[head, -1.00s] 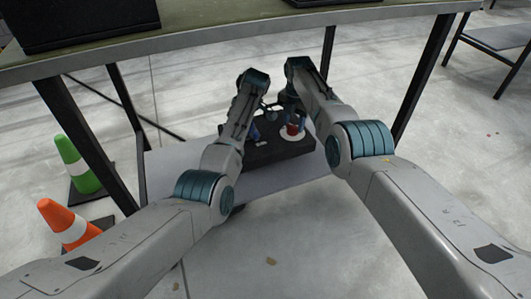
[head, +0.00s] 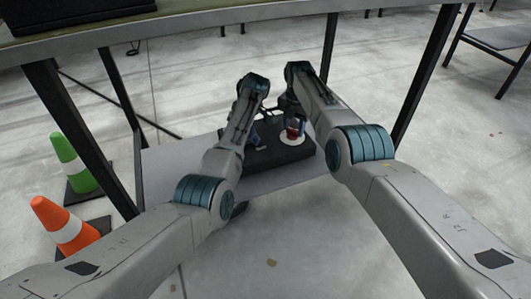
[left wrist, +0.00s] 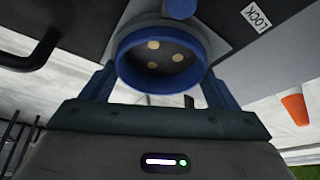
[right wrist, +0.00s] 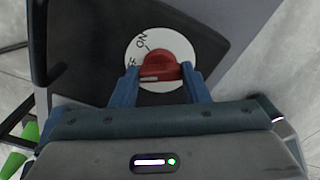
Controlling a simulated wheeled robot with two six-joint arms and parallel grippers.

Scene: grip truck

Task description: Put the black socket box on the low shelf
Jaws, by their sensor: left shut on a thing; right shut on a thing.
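The black socket box (head: 270,157) is held between my two arms, over the grey low shelf (head: 170,165) under the table. Whether it touches the shelf is not clear. My left gripper (left wrist: 160,68) is shut on the box's round blue socket (left wrist: 192,62), with one finger on each side. My right gripper (right wrist: 160,78) is shut on the red knob (right wrist: 168,66), which sits on a white dial marked ON. In the head view, the left arm partly hides the box's left side.
The table top (head: 220,18) spans above the shelf, with black legs (head: 75,130) at its sides. A green cone (head: 72,155) and an orange cone (head: 60,222) stand on the floor at left. A grey bench (head: 495,38) stands at far right.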

